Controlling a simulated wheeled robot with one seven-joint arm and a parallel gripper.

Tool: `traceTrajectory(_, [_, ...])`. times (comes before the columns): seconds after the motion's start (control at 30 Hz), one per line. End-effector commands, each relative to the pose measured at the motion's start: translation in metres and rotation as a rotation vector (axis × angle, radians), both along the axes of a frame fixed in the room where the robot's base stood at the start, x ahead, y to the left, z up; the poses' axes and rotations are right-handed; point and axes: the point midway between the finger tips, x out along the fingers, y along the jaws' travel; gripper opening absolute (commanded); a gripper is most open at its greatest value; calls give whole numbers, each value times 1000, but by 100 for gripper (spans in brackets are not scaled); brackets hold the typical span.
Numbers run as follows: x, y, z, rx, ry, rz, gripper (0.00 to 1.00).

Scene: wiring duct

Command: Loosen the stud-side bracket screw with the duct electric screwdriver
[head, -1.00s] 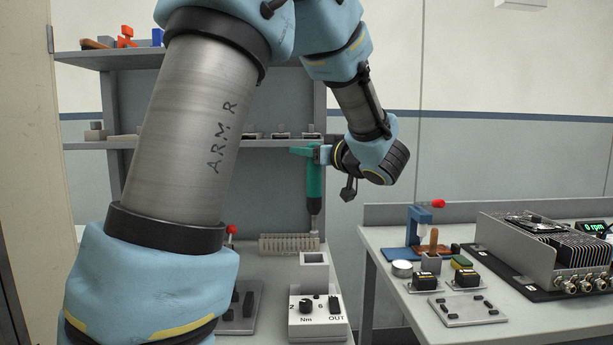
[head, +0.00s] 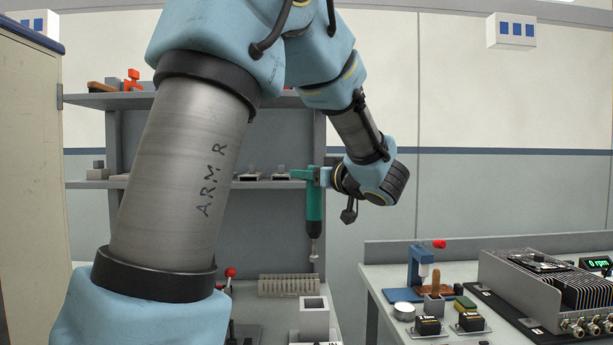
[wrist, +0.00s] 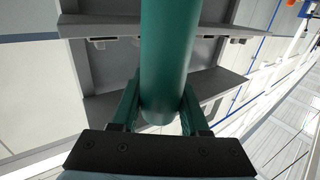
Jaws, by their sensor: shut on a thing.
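The electric screwdriver (head: 314,205) is teal and hangs upright in the head view, its grey bit end down. My gripper (head: 326,177) is shut on its upper body. In the wrist view the teal body (wrist: 164,60) sits between the two fingers (wrist: 160,112); its bit is out of sight there. The slotted grey wiring duct (head: 288,285) lies on the bench below and left of the bit. The bit end shows just above the duct's right end; I cannot tell how near it is in depth. The bracket screw cannot be made out.
A grey box with a square opening (head: 314,318) stands in front of the duct. A shelf unit (head: 270,150) rises behind. The right table carries a blue press-like stand (head: 420,268) and a finned metal unit (head: 540,285). A gap separates the two benches.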

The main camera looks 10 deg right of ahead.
Motion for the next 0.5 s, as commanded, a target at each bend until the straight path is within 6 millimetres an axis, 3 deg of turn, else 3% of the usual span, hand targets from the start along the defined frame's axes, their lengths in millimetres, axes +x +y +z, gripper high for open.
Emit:
traceTrajectory(0.03, [0,0,11,0,-1,0,0])
traceTrajectory(0.5, [0,0,55,0,-1,0,0])
